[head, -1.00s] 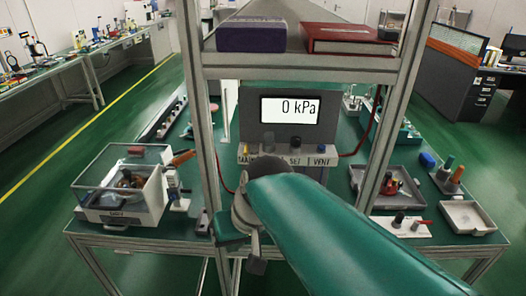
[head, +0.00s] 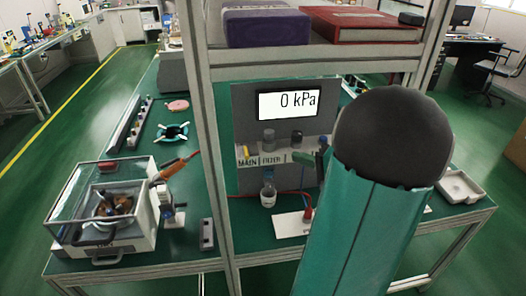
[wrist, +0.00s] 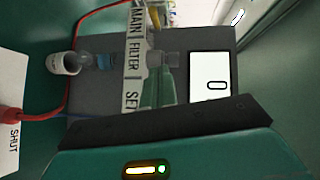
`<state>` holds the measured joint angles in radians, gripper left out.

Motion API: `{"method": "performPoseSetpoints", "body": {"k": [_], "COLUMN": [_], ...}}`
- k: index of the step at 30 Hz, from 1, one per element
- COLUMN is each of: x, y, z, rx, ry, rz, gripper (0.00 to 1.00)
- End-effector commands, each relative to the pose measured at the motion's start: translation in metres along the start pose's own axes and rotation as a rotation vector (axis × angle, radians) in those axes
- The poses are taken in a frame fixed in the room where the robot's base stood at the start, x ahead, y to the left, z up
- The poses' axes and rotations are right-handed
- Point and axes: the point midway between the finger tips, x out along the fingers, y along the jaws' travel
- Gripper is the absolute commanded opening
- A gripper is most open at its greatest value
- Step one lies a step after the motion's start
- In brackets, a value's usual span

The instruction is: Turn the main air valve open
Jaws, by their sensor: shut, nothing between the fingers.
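The grey air panel (head: 300,103) stands behind the front frame post, and its display reads 0 kPa. Its label strip (head: 260,160) shows MAIN at the left end, then FILTER. The MAIN label (wrist: 136,20) also shows at the top of the wrist view. A small yellowish part (head: 240,152) sits by MAIN, mostly behind the post; I cannot tell the valve handle's position. My gripper (head: 314,160) is at the panel's right part, right of FILTER, partly hidden by my arm. It is shut and empty, apart from the MAIN end.
The frame post (head: 217,170) rises just left of the panel. A shelf above holds a purple box (head: 265,27) and a red book (head: 360,25). A clear-lidded machine (head: 105,212) stands left. A small bottle (head: 268,192) and red hose are below the strip.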

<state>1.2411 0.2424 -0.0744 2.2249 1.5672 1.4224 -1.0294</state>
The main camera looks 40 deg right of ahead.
Motion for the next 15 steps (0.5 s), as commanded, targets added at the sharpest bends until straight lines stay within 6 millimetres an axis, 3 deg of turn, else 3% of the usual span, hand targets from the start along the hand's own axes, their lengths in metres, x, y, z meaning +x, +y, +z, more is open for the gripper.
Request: {"method": "performPoseSetpoints", "body": {"k": [5,15], "x": [0.020,0.088], "y": [0.000,0.000], "z": [0.001,0.002], "rx": [0.001,0.000], "ry": [-0.007,-0.012], "rz": [-0.001,0.000], "gripper": [0.00,0.00]}}
